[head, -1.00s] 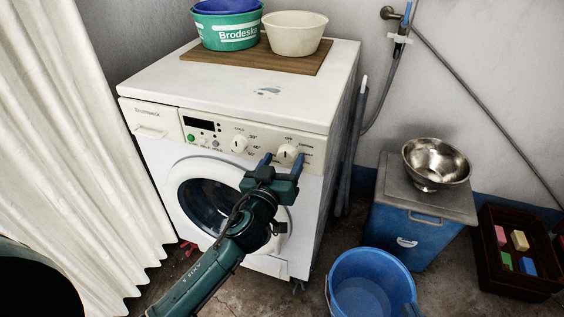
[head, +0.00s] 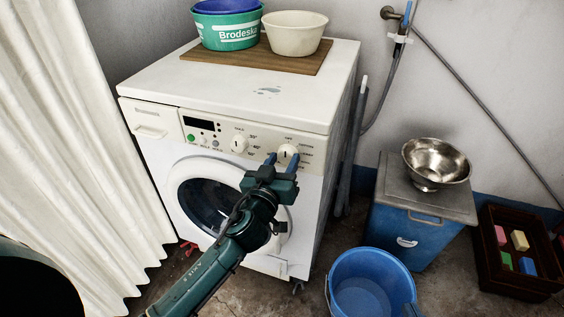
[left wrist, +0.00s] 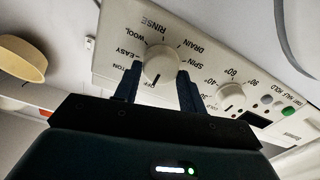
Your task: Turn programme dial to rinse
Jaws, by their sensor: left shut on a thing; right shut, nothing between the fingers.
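The programme dial (head: 288,152) is the right-hand knob on the washing machine's (head: 315,190) front panel. It is round and cream white. My left gripper (head: 282,159) has its two blue fingers on either side of it, shut on it. In the left wrist view the dial (left wrist: 161,63) sits between the fingertips (left wrist: 158,78). Its dark line is at the lower side, near the OFF label. The RINSE label (left wrist: 157,24) is on the opposite side of the dial, at the top in this view. My right gripper is not in view.
A second knob (head: 239,144) with temperature marks is left of the dial. Basins stand on a board (head: 200,59) on the machine. A blue bucket (head: 345,268) stands on the floor in front, and a blue box (head: 385,232) with a metal bowl (head: 436,160) is at right.

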